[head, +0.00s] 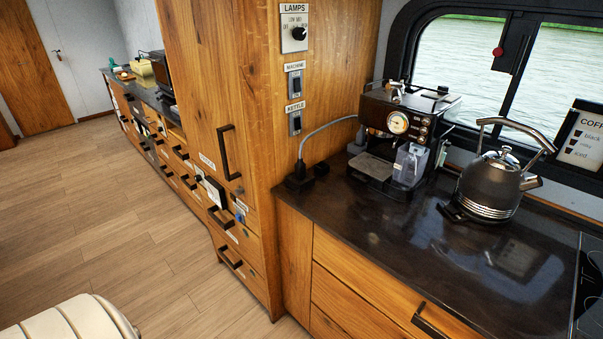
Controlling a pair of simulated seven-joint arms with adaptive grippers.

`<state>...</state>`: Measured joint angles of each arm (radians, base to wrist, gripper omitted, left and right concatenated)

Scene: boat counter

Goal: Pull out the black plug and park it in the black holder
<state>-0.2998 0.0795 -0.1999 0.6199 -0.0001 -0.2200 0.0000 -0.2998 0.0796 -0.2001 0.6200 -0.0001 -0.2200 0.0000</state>
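A black plug (300,169) stands upright at the back left corner of the dark counter, beside the wooden cabinet. A grey cord (327,126) rises from it and runs right to the black coffee machine (400,135). The plug sits on a low black block (298,183), seemingly a socket. Another small black piece (321,169) lies just right of it; I cannot tell whether this is the holder. Neither of my grippers is in view.
A dark kettle (490,187) stands right of the coffee machine, by the window. Switches labelled machine (295,83) and kettle (295,122) are on the cabinet side above the plug. The counter's front middle (400,240) is clear. A cream ribbed seat (75,320) is at lower left.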

